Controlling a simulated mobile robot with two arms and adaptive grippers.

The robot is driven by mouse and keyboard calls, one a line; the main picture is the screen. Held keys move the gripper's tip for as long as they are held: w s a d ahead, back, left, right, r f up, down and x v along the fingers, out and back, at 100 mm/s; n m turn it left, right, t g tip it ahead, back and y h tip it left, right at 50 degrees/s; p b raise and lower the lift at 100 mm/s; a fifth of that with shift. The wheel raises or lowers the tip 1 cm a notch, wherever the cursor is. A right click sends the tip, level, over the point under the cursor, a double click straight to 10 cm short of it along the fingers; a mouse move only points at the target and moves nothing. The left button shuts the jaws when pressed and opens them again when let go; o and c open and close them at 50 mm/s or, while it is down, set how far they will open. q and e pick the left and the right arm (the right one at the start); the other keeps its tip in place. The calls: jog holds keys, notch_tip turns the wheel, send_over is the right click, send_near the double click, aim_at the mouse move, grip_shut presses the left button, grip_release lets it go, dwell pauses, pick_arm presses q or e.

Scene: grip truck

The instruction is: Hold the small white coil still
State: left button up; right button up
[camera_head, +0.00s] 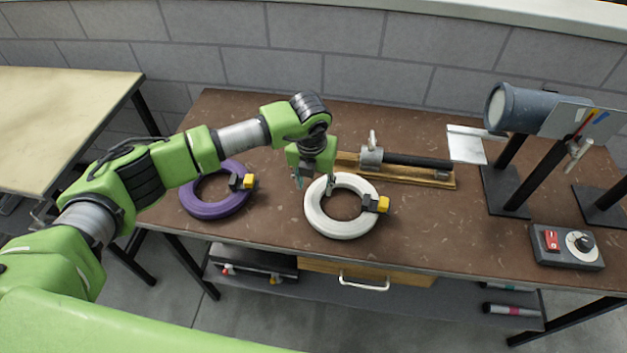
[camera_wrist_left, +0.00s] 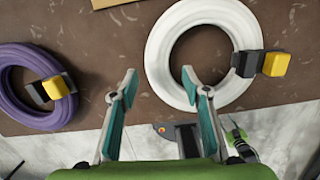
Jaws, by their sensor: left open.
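A white coil (camera_head: 318,220) lies flat on the brown workbench, with a black and yellow clip on its right side. My left gripper (camera_head: 314,185) is open just above the bench at the coil's upper left. In the left wrist view, the white coil (camera_wrist_left: 158,60) lies beyond the open fingertips (camera_wrist_left: 160,80). The right finger overlaps the coil's near-left rim in that picture, and the left finger is over bare bench. I cannot tell whether a finger touches the coil. My right gripper is not in view.
A purple coil (camera_head: 205,209) with a similar clip lies to the left. A wooden-based device with a dark rod (camera_head: 415,161) lies behind. A grey cylinder on a stand (camera_head: 530,108) and a control box (camera_head: 567,247) stand at right. Bare bench lies between the white coil and the box.

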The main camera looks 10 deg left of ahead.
aim_at(315, 194)
pick_arm(q)
jog(key=shift+w+f+b, duration=0.2)
jog(key=shift+f+b, duration=0.95)
jog(key=shift+f, duration=0.2)
jog(key=shift+w+f+b, duration=0.2)
jog(key=shift+f+b, duration=0.95)
jog(key=shift+f, duration=0.2)
